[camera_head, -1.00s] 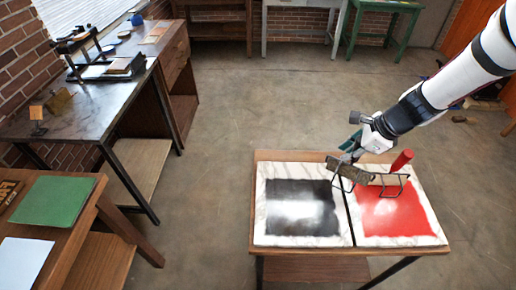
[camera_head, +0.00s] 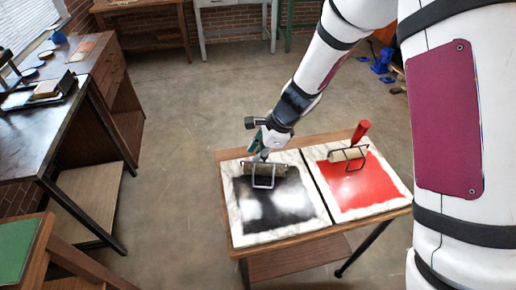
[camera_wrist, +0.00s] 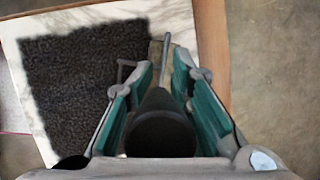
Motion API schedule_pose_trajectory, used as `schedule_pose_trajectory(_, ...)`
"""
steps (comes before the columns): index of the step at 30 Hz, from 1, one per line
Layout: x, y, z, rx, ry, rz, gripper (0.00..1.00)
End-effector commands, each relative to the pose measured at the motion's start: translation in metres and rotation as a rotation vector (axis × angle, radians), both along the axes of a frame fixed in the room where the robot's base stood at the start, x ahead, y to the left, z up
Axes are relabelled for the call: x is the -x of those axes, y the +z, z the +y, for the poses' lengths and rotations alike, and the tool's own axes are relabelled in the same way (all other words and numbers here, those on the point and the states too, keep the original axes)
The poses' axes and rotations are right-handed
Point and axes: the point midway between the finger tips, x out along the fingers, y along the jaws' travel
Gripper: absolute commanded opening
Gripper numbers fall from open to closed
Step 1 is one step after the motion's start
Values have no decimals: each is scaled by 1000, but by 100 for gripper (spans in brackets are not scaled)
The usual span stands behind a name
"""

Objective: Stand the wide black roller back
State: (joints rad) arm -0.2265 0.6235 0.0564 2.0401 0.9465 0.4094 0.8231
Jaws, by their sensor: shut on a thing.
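The wide black roller (camera_head: 268,170) has a grey-brown drum and a wire frame, and it is over the far edge of the black-inked marble slab (camera_head: 236,218). I cannot tell whether its frame touches the slab. My gripper (camera_head: 259,150) is shut on its handle. In the wrist view the black handle (camera_wrist: 160,125) lies between the teal fingers of my gripper (camera_wrist: 167,75). The drum is mostly hidden there behind the handle and fingers. The inked patch also shows in the wrist view (camera_wrist: 70,85), to the left.
A red-handled roller (camera_head: 361,131) stands on the red-inked slab (camera_head: 365,188) at the right. Both slabs lie on a wooden table (camera_head: 290,240). A dark bench (camera_head: 60,125) with a press stands at the left. The floor between them is clear.

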Motion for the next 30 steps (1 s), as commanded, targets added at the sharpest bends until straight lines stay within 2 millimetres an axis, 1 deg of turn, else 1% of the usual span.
schedule_pose_trajectory(23, 0, -1, 0, 0, 0, -1, 0)
schedule_pose_trajectory(24, 0, -1, 0, 0, 0, -1, 25)
schedule_pose_trajectory(27, 0, -1, 0, 0, 0, -1, 46)
schedule_pose_trajectory(30, 0, -1, 0, 0, 0, -1, 46)
